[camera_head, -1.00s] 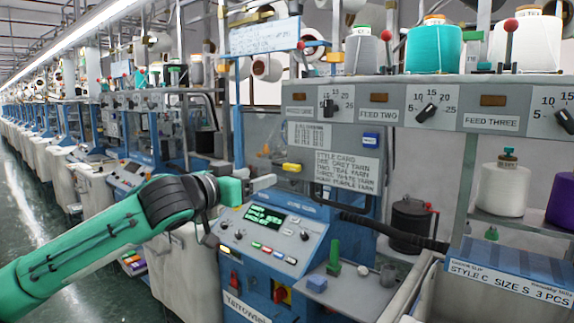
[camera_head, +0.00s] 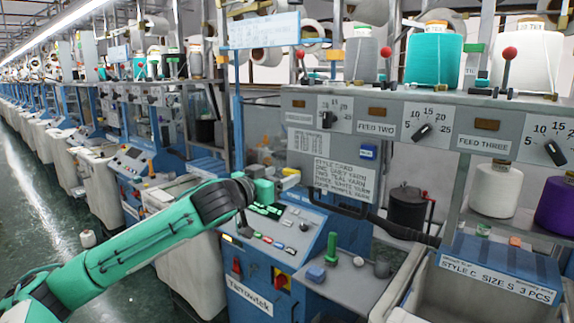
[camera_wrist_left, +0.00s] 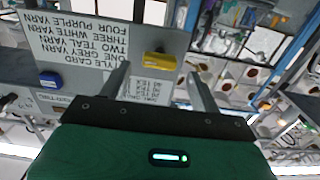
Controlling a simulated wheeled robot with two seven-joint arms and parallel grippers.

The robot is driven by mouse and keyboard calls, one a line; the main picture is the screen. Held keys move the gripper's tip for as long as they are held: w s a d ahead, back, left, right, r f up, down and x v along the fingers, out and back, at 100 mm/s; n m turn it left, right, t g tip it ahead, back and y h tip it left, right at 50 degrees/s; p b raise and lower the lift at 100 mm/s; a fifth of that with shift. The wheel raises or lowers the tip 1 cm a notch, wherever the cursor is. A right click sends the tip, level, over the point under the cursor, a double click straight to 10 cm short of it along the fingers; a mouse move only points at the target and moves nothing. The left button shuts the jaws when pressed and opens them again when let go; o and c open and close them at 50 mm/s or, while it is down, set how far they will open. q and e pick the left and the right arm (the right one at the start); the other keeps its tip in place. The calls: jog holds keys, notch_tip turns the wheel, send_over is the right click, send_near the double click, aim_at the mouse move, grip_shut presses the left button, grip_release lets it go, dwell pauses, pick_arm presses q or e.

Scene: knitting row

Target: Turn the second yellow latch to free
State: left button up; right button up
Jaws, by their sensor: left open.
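A yellow latch (camera_head: 291,171) sits on the grey machine panel (camera_head: 312,104), left of the style card. In the head view my left gripper (camera_head: 289,182) is right in front of it and partly hides it. In the left wrist view the yellow latch (camera_wrist_left: 158,66) shows between the two spread fingers of my open left gripper (camera_wrist_left: 159,80). I cannot tell whether the fingers touch it. No second yellow latch is clearly made out. My right gripper is not in view.
A blue block (camera_head: 368,152) is on the panel to the right of the latch. Below are the control console (camera_head: 280,225) and a grey shelf with a green piece (camera_head: 332,247). Yarn cones, such as a teal one (camera_head: 434,60), stand along the top. A black hose (camera_head: 400,230) runs right.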

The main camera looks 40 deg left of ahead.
aim_at(289, 173)
pick_arm(q)
jog(key=shift+w+d+p, duration=0.15)
jog(key=shift+w+p, duration=0.45)
jog(key=shift+w, duration=1.05)
jog(key=c, duration=1)
